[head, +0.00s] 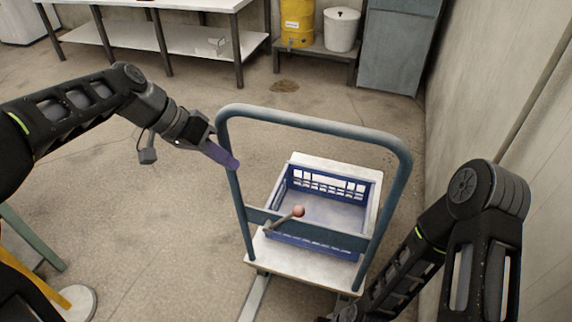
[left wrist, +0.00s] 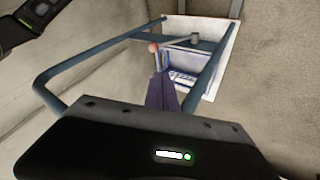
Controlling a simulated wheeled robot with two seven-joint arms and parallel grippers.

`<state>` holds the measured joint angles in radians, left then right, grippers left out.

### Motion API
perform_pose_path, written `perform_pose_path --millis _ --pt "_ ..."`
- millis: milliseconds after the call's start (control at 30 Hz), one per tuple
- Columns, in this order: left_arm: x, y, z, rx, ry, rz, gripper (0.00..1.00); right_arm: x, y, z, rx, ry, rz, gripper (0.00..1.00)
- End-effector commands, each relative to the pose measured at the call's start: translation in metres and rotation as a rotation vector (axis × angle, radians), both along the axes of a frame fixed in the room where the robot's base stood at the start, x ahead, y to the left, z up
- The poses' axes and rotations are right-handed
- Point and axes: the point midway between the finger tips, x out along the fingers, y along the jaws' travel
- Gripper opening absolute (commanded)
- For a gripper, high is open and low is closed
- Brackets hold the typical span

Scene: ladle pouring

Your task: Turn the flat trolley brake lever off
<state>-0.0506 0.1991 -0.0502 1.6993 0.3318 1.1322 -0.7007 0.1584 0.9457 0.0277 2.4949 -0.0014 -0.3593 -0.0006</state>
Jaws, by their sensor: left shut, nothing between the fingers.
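The flat trolley has a white deck (head: 285,257) and a blue-grey tube handle (head: 318,125). The brake lever (head: 299,211), a thin stem with a round pinkish knob, stands at the handle's lower crossbar, tilted up to the right. In the left wrist view the knob (left wrist: 154,47) shows just beyond my fingertips. My left gripper (head: 234,164), with purple fingers, is shut and empty by the handle's left upright, above and left of the lever, apart from the knob. Its fingers (left wrist: 162,82) are together in the left wrist view. My right arm reaches down at lower right; its gripper's jaws cannot be made out.
A blue crate (head: 340,188) sits on the trolley deck behind the crossbar. A wall stands close on the right. A white table (head: 160,38), a yellow bin (head: 297,22), a white bucket (head: 341,30) and a grey cabinet (head: 397,50) are at the back.

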Motion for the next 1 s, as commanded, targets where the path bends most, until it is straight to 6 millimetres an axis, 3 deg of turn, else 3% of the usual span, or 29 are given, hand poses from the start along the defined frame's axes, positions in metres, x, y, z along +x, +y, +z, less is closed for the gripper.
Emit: perform_pose_path --millis 567,767,1000 --pt "-0.002 -0.002 -0.01 0.019 -0.008 -0.03 0.0 -0.001 0.0 -0.002 0.0 0.002 0.0 0.36" --pt "0.001 -0.019 -0.034 0.018 -0.005 -0.031 0.0 -0.001 0.0 -0.009 0.0 0.002 0.0 0.36" --pt "0.006 -0.048 -0.075 0.019 -0.005 -0.031 0.0 -0.001 0.0 -0.019 0.0 0.002 -0.002 0.36"
